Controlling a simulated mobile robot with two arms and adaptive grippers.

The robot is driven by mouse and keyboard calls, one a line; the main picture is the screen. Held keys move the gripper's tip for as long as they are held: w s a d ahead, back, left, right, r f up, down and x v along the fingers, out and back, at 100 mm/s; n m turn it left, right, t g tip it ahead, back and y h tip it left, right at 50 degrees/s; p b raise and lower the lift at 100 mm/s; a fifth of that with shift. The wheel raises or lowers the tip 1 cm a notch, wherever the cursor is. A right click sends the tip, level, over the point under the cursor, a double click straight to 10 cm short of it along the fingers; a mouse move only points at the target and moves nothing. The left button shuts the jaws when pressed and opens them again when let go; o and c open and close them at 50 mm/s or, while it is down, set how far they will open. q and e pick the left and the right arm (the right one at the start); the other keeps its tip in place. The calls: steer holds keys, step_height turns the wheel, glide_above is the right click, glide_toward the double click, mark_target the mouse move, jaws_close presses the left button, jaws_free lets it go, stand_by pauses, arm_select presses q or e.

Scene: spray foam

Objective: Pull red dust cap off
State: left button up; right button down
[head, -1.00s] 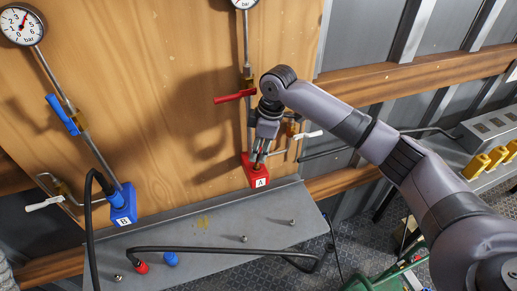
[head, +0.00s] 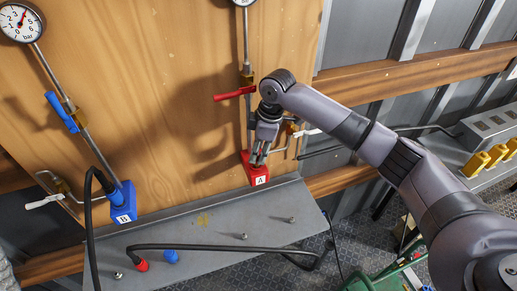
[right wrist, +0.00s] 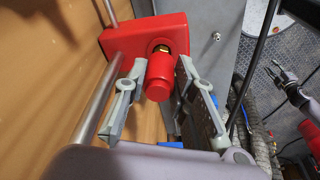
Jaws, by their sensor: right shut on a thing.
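The red block A (head: 256,171) is fixed low on the wooden panel, and it also shows at the top of the right wrist view (right wrist: 120,38). The red dust cap (right wrist: 160,80) sticks out from the block's face, with a brass fitting (right wrist: 162,48) showing between block and cap. My right gripper (head: 259,156) is at the front of block A. In the right wrist view its fingers (right wrist: 161,72) lie on either side of the cap, shut on it. In the head view the fingers hide the cap. My left gripper is not in view.
A red lever (head: 235,93) and a white-handled valve (head: 308,132) sit close to my right gripper. Blue block B (head: 123,203) carries a black hose.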

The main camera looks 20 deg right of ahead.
steer(key=shift+f, duration=0.6)
steer(key=c, duration=1.2)
jaws_free()
steer(key=shift+c, duration=0.2)
